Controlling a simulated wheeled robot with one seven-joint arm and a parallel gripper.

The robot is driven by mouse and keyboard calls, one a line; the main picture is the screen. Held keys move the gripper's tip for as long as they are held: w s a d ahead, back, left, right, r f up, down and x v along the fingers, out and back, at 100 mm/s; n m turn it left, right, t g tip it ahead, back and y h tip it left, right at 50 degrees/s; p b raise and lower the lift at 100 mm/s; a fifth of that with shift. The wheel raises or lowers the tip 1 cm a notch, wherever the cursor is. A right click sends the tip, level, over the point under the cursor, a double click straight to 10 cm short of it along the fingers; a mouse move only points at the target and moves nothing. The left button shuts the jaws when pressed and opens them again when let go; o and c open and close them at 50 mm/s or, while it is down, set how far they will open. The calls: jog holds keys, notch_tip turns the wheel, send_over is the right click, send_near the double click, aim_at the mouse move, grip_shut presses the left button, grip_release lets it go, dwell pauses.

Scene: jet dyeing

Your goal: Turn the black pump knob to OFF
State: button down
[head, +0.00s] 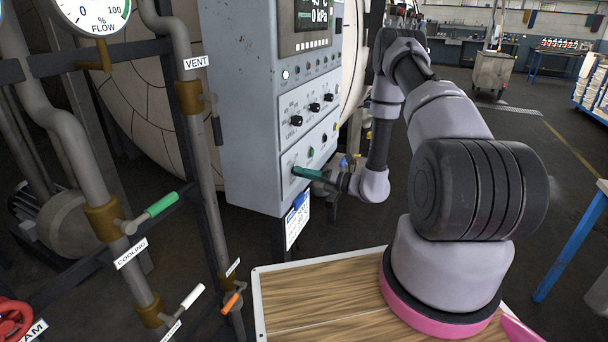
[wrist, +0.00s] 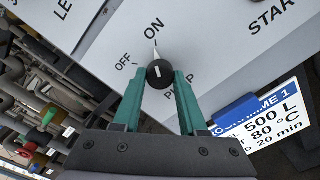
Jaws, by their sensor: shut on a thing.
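The black pump knob (wrist: 159,77) is on the grey panel in the wrist view, with the ON label (wrist: 154,28) above it and the OFF label (wrist: 123,62) to its left. Its white pointer is toward ON. The PUMP label below is partly covered by the knob and a finger. My gripper (wrist: 160,84) has one green finger on each side of the knob and is shut on it. In the head view my gripper (head: 296,171) reaches the lower part of the control cabinet (head: 240,120), and the knob is hidden there.
Other small black knobs (head: 314,107) and a green button (head: 310,152) are above and beside my gripper on the panel. A card with a blue clip (head: 297,219) hangs below. Pipes with valve handles (head: 161,204) stand to the left.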

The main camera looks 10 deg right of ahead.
jog(key=n, duration=1.2)
jog(key=shift+d+f+n, duration=0.1)
jog(key=shift+d+n, duration=0.05)
jog(key=shift+n, duration=0.15)
dwell(0.5)
jog(key=shift+c, duration=2.2)
grip_release()
jog(key=v, duration=1)
jog(key=shift+s+d, duration=0.2)
jog(key=shift+d, duration=0.1)
